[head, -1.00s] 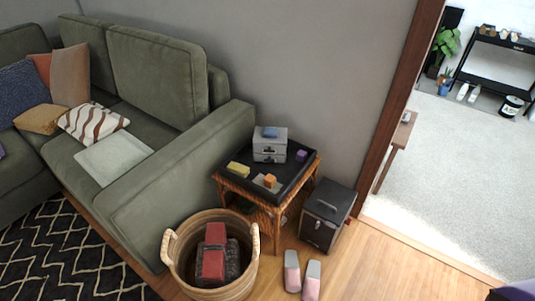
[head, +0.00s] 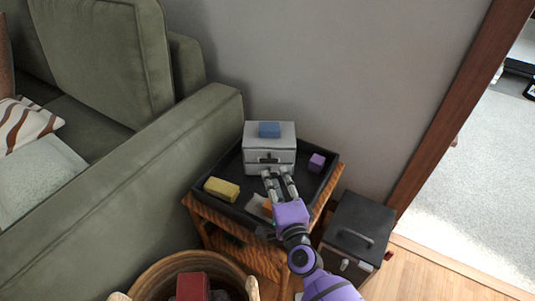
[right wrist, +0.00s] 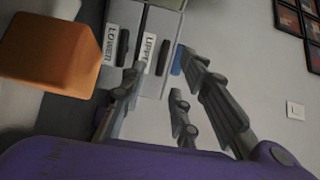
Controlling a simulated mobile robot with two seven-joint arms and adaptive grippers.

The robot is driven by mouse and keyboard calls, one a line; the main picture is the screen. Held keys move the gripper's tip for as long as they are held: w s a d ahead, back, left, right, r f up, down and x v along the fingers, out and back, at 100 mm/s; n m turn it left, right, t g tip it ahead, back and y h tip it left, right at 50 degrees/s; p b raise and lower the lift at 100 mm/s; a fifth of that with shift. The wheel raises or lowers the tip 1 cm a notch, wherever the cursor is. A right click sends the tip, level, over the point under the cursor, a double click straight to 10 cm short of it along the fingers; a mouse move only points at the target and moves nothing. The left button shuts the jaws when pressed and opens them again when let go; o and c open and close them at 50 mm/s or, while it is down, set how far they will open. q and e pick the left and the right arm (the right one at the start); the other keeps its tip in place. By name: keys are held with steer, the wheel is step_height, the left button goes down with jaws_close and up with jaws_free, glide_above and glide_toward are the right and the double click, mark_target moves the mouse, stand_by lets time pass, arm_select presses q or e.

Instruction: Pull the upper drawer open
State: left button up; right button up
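A small grey two-drawer box (head: 284,131) stands on the black tray. Its upper drawer (head: 251,156) looks shut in the head view. In the right wrist view, which is turned sideways, the drawer labelled "UPPER" (right wrist: 149,49) is right of the one labelled "LOWER" (right wrist: 110,41). Each has a dark handle; the upper handle (right wrist: 163,53) is beyond my fingertips. My right gripper (head: 277,173) is in front of the box, fingers spread, with nothing between them. It also shows in the right wrist view (right wrist: 165,80). Its fingers partly cover the lower drawer. My left gripper is not in view.
A blue block (head: 269,129) lies on the box. The tray (head: 226,171) also holds a yellow block (head: 222,188), a purple block (head: 317,162) and an orange block (right wrist: 50,50), close beside my gripper. A sofa arm (head: 150,170) is left; a black case (head: 358,222) stands right.

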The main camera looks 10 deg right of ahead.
mark_target(270, 162)
steer(key=w+b, duration=0.1)
steer(key=w, duration=0.6)
steer(key=shift+d+r, duration=0.1)
steer(key=shift+r, duration=0.05)
jaws_close()
